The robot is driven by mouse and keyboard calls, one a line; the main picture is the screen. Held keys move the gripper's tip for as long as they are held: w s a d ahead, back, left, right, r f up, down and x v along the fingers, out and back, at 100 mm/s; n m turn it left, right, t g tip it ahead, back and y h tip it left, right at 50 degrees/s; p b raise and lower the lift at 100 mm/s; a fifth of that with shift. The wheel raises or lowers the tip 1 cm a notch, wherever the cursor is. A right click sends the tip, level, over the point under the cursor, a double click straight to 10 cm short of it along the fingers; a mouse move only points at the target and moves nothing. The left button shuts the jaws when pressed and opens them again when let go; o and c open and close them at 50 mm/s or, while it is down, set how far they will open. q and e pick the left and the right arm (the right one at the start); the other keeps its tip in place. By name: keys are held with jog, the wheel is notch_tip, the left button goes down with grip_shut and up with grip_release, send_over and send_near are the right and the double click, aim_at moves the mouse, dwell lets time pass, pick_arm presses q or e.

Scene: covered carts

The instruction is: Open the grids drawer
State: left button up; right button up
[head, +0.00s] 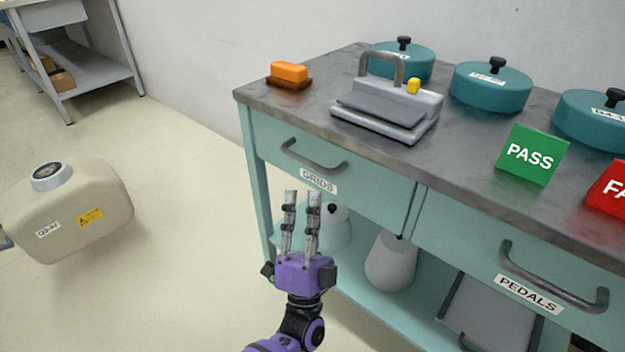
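The grids drawer (372,196) is a teal drawer front at the left end of the cart, beneath its grey top. It looks shut, flush with the cart's front. Its dark curved handle (312,162) sits above a white label reading GRIDS (318,180). My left gripper (302,193), with a purple palm and grey fingers, points up just below the label in the picture. Its two fingers are apart with nothing between them. It is clear of the handle; how far it stands from the drawer front is hard to tell. My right gripper is out of view.
The cart top (455,165) holds an orange block (289,72), a grey press-like device (385,108), teal lidded pots (490,88) and a green PASS sign (533,155). The pedals drawer (465,232) is at right. A beige container (75,210) stands left; floor between is clear.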

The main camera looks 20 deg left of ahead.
aim_at(309, 161)
pick_arm(q)
jog(key=x, duration=0.8)
jog(key=shift+s, duration=0.1)
grip_shut()
